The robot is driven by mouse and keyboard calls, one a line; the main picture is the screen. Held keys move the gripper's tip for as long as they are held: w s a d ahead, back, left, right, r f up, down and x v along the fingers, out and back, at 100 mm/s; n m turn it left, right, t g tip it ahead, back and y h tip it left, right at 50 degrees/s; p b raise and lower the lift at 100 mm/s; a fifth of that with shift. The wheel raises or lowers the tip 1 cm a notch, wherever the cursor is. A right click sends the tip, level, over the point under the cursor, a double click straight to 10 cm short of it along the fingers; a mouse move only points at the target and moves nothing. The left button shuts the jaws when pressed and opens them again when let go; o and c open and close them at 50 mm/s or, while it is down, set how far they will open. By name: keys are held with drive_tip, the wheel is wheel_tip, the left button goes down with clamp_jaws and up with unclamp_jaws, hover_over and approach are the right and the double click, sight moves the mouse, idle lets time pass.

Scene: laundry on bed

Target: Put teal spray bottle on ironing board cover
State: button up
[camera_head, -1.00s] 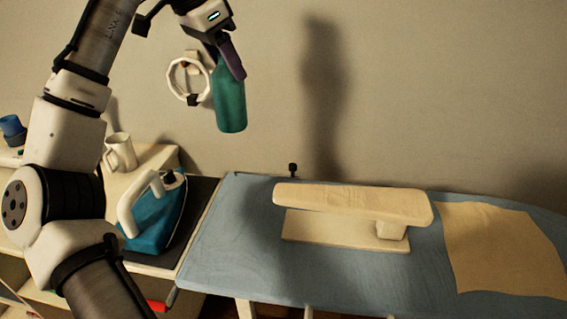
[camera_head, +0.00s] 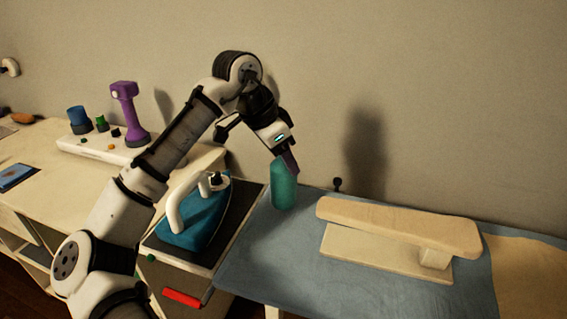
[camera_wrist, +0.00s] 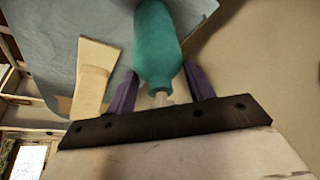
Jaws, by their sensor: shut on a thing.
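The teal spray bottle (camera_head: 283,188) hangs upright below my gripper (camera_head: 289,162), near the left end of the ironing board. My gripper is shut on the bottle near its top. In the wrist view the bottle (camera_wrist: 158,45) sits between the two purple fingers of my gripper (camera_wrist: 160,90). I cannot tell whether the bottle's base touches the cover.
A cream sleeve board (camera_head: 400,228) stands on the cover to the right of the bottle. A tan cloth (camera_head: 525,280) lies at the far right. A teal iron (camera_head: 195,220) rests on a dark pad to the left. Bare cover lies in front of the sleeve board.

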drive_tip(key=shift+f, duration=1.1)
drive_tip(key=shift+f, duration=0.15)
drive_tip(key=o, duration=1.4)
drive_tip(key=b+v, duration=0.1)
drive_tip(key=v, duration=1.1)
drive_tip(key=shift+b, duration=0.3)
drive_tip(key=shift+s+a, duration=0.1)
drive_tip(key=shift+a, duration=0.05)
